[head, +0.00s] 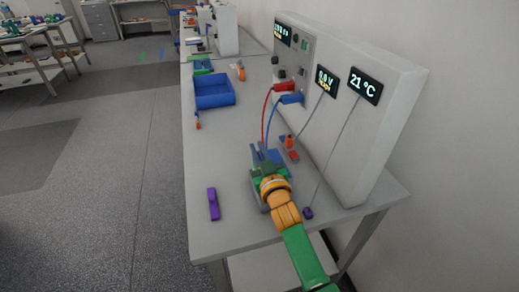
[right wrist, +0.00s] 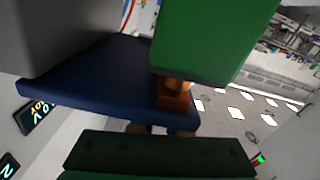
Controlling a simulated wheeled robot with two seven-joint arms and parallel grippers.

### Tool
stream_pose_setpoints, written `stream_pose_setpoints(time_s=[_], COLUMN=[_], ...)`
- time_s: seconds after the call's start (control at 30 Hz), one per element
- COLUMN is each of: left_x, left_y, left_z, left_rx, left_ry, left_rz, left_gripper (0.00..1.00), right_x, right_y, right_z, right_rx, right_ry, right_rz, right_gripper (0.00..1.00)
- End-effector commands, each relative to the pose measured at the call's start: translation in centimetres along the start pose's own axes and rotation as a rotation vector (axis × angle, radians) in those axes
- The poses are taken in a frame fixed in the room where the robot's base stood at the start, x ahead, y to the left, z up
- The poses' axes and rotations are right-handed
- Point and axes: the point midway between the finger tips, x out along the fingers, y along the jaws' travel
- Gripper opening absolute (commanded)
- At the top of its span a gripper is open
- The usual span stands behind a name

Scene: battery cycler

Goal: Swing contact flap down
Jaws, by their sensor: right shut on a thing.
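The cell holder (head: 256,189) stands near the front of the bench, with red and blue leads running to it. Its blue contact flap (head: 262,154) stands raised at the far side of my right gripper (head: 267,171). In the right wrist view, the flap (right wrist: 95,82) is a broad dark-blue plate with an orange-brown part (right wrist: 174,95) at its edge. My right gripper (right wrist: 172,112) is shut on this flap, with green fingers above and below. The gripper and wrist hide much of the holder in the head view. My left gripper is not in view.
The white cycler cabinet (head: 375,130) with lit displays stands along the right. A blue bin (head: 214,91) lies further back. A purple bar (head: 213,204) is left of the holder, and a small purple probe (head: 308,212) is right.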

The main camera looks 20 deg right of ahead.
Motion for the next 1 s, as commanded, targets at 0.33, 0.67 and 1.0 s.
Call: stream_pose_setpoints(time_s=[0.33,0.67,1.0], left_x=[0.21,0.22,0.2], left_y=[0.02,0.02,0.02], left_z=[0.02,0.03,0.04], left_rx=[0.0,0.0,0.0], left_ry=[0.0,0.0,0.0], left_rz=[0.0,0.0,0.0], left_gripper=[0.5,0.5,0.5], right_x=[0.0,-0.02,0.0], right_y=[-0.11,-0.14,-0.14], right_z=[0.29,0.4,0.27], right_rx=[-0.047,-0.047,-0.046], right_ry=[0.0,-0.003,0.0], right_rz=[0.0,0.0,0.0], right_gripper=[0.0,0.17,0.42])
